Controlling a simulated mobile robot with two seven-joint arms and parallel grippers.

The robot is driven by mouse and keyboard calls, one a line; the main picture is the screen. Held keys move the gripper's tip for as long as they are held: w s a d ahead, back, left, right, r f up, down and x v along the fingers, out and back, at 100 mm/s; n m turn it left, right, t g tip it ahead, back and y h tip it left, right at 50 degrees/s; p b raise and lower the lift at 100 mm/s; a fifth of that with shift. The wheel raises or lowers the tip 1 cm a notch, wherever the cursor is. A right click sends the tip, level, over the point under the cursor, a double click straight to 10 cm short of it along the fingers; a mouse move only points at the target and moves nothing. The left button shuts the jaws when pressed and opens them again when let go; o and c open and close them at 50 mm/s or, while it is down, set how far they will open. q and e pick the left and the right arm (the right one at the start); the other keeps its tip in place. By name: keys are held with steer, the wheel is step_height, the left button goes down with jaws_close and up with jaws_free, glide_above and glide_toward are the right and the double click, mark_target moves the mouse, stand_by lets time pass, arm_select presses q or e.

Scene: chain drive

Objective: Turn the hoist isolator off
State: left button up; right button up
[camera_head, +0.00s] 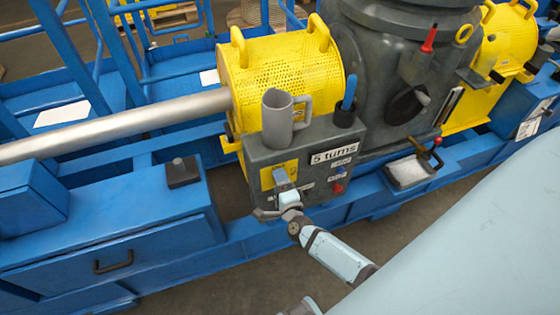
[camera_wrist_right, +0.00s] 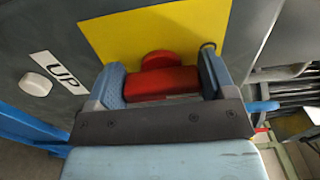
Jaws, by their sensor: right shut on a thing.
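The hoist isolator has a red handle (camera_wrist_right: 160,82) with a round red part behind it on a yellow plate (camera_wrist_right: 110,35). In the head view the yellow plate shows on the front of a grey control box (camera_head: 325,140), and my right gripper hides the handle there. My right gripper (camera_head: 283,186) reaches the box from the lower right. In the right wrist view its two fingers stand on either side of the red handle, shut on it. The handle lies roughly crosswise in that view.
A grey mug (camera_head: 277,118) and a blue-handled tool (camera_head: 349,92) stand on the box. The box bears a "5 turns" label (camera_head: 334,154) and a red button (camera_head: 338,188). A white knob (camera_wrist_right: 35,83) sits beside an "UP" label (camera_wrist_right: 60,72). Blue rails surround the box.

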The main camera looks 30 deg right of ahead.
steer(key=o, duration=0.9)
steer(key=v, duration=0.7)
steer(key=shift+s+a, duration=0.1)
steer(key=shift+s, duration=0.15)
